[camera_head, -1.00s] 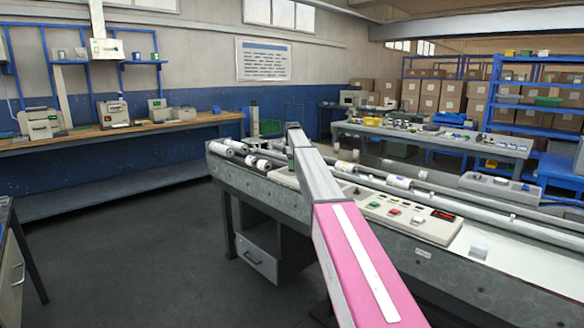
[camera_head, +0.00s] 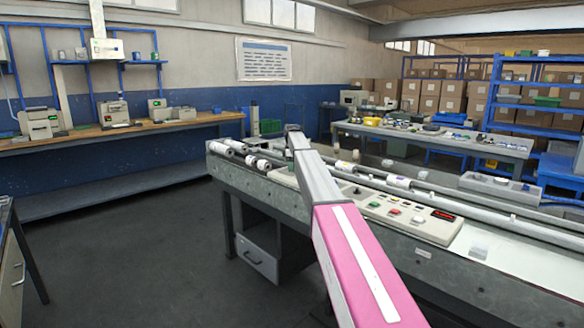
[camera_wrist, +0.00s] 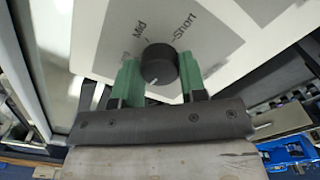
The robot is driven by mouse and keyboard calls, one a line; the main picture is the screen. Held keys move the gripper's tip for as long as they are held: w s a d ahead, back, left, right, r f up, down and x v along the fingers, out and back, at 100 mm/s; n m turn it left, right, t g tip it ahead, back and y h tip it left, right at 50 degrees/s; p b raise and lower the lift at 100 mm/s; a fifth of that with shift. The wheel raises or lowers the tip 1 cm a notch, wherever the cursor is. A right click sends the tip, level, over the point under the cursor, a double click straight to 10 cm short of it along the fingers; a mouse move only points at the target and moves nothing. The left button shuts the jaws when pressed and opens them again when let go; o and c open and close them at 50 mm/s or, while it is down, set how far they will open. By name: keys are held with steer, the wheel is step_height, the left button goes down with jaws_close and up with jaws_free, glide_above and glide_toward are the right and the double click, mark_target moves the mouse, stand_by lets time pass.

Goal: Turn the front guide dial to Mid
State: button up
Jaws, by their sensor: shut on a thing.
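The front guide dial (camera_wrist: 158,62) is a round black knob on a pale panel in the wrist view. The words "Mid" and "Short" are printed beyond it, Mid to the upper left and Short to the upper right. A third label at the left is partly hidden by a finger. A small white mark shows on the knob's near edge, on the side away from the words. My gripper (camera_wrist: 158,73) has its two green fingers on either side of the knob, shut on it. In the head view my arm hides the dial.
The wrapper machine (camera_head: 262,196) runs across the head view, with several white rolls along its back. A control panel (camera_head: 410,213) with buttons and a red display sits right of my arm. The floor at the left is clear.

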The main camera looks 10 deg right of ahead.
steer(key=m, duration=0.5)
steer(key=shift+m, duration=0.3)
steer(key=m, duration=1.1)
steer(key=shift+m, duration=0.4)
steer(key=m, duration=0.5)
steer(key=shift+m, duration=0.4)
steer(key=o, duration=0.9)
steer(key=shift+r, duration=0.1)
